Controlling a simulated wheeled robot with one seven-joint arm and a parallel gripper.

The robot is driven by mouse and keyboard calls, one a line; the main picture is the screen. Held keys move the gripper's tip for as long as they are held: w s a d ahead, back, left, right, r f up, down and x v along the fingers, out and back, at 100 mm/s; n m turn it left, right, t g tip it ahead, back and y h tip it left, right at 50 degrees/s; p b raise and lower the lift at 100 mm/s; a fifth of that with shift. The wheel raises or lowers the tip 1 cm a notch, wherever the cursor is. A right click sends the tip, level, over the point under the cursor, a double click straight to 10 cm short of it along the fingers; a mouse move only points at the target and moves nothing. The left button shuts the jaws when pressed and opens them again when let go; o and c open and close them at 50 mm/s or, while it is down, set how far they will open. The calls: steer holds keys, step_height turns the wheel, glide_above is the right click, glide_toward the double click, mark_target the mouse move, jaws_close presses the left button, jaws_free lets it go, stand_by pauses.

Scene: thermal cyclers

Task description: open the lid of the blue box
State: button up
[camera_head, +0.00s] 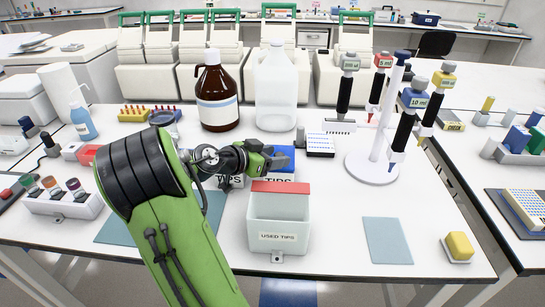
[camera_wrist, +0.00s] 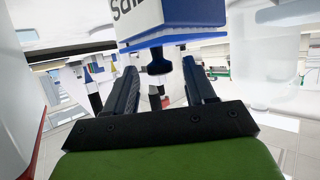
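The blue-lidded box (camera_head: 288,178) is white with "TIPS" on its front, and stands on the white table behind the used-tips bin. Its blue lid (camera_head: 284,154) appears to lie down on the box. My gripper (camera_head: 272,160) is at the front of this lid and hides part of it. In the wrist view the picture is upside down: the white box (camera_wrist: 178,15) shows with its blue rim, and a dark blue tab (camera_wrist: 160,65) sticks out from the lid. My gripper's two fingers (camera_wrist: 161,60) are apart, one on either side of the tab, with gaps visible.
The "USED TIPS" bin (camera_head: 279,226) with a red top edge stands in front. A tip rack (camera_head: 320,145) and pipette stand (camera_head: 372,168) are to the right; bottles (camera_head: 275,95) stand behind.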

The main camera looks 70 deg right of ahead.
jaws_close()
steer(key=shift+r, duration=0.1)
